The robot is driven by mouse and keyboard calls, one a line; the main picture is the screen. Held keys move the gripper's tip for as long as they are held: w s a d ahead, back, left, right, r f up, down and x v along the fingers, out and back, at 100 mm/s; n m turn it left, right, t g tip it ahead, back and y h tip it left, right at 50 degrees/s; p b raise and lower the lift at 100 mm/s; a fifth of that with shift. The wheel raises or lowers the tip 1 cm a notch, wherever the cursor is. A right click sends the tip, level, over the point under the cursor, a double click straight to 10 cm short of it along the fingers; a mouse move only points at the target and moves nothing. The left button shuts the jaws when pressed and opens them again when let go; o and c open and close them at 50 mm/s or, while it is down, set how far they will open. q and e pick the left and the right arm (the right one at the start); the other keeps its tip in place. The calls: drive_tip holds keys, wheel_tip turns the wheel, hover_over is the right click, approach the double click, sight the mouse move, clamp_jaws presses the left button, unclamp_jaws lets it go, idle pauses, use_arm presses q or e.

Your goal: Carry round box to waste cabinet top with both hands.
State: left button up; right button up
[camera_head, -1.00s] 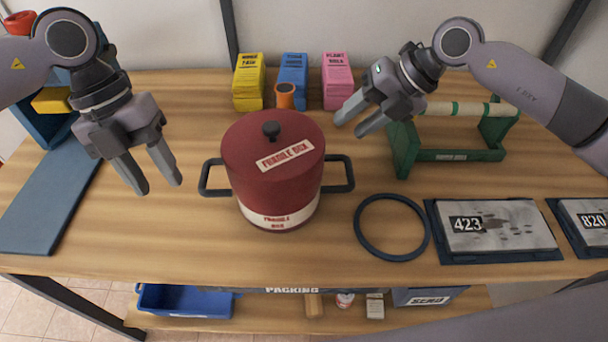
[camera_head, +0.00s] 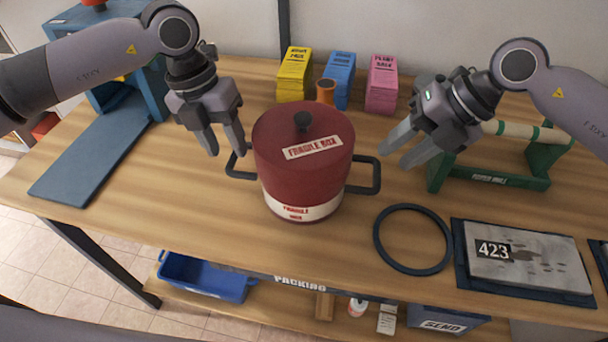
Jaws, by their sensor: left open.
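The round box (camera_head: 285,180) is a dark red, pot-like box with a lid, a black knob, two black side handles and "FRAGILE BOX" labels. It stands upright on the wooden table (camera_head: 190,190). My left gripper (camera_head: 228,150) is open just above and behind the left handle (camera_head: 236,172), with nothing between its fingers. My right gripper (camera_head: 398,152) has its fingers apart and empty, above and to the right of the right handle (camera_head: 370,178). No waste cabinet can be made out.
Yellow (camera_head: 294,75), blue (camera_head: 340,80) and pink (camera_head: 382,85) boxes and an orange cylinder (camera_head: 326,91) stand behind the round box. A green roll stand (camera_head: 490,180), a dark ring (camera_head: 378,240) and a panel marked 423 (camera_head: 530,262) lie to the right.

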sight(232, 158)
use_arm(q)
drive_tip(key=f, duration=0.4)
drive_tip(key=d+f, duration=0.1)
drive_tip(key=f, duration=0.1)
drive_tip(key=shift+f, duration=0.15)
use_arm(e)
drive_tip(key=x, duration=0.6)
drive_tip(key=shift+a+f, duration=0.1)
drive_tip(key=shift+f, duration=0.15)
use_arm(q)
drive_tip(key=shift+c, duration=0.2)
use_arm(e)
drive_tip(key=shift+c, duration=0.4)
use_arm(q)
clamp_jaws()
use_arm(e)
clamp_jaws()
drive_tip(key=shift+r, duration=0.15)
